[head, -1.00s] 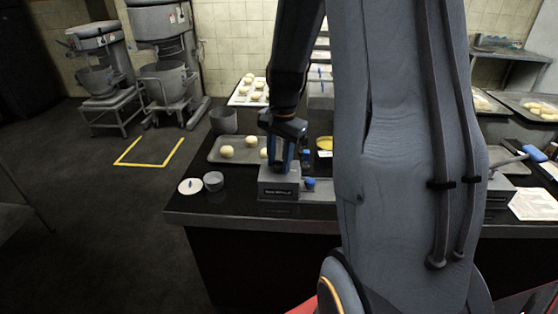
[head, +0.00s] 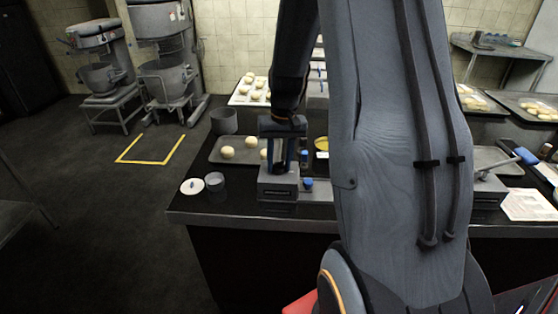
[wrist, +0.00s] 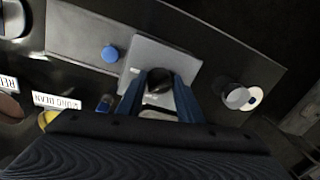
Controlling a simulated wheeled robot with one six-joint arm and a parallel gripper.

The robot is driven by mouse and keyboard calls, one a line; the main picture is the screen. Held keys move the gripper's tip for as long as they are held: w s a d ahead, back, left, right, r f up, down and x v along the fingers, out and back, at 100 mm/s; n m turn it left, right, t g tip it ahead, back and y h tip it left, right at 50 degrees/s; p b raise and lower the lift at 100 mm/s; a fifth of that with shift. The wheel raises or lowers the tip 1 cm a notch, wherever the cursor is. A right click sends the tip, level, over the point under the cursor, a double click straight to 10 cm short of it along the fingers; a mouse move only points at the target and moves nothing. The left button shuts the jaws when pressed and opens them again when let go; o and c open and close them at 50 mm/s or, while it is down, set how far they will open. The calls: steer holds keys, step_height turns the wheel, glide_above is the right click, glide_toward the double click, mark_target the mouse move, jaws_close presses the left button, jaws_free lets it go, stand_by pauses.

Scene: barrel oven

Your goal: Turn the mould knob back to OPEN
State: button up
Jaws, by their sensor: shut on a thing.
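The grey mould box (head: 278,194) sits at the front edge of the dark counter, with a small dark label on its front. In the wrist view its grey top (wrist: 150,55) shows below my gripper. A dark rounded knob (wrist: 158,80) stands on it between my fingertips. My gripper (wrist: 160,84) points down with its two blue fingers shut on this knob, one on each side. In the head view my gripper (head: 281,170) is over the box and hides the knob. I cannot read any OPEN mark.
A blue knob (head: 308,184) sits just right of the box. A small grey cup (head: 214,181) and a white lid (head: 192,187) stand to its left. A tray of dough balls (head: 216,157) and a larger pot (head: 224,121) lie behind.

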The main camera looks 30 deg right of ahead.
mark_target(281, 161)
steer(key=n+p, duration=0.1)
steer(key=n, duration=0.3)
steer(key=shift+d, duration=0.1)
steer(key=shift+w+d+n, duration=0.1)
steer(key=shift+w+n, duration=0.05)
steer(key=shift+n, duration=1.95)
steer(key=o, duration=1)
steer(key=shift+o, duration=0.2)
steer(key=shift+r, duration=0.1)
steer(key=shift+w+d+r+b, duration=0.15)
steer(key=shift+r+b, duration=0.25)
steer(key=shift+r, duration=1.55)
steer(key=shift+s+d+r+b, duration=0.1)
steer(key=shift+r+b, duration=0.25)
steer(key=shift+r, duration=1.55)
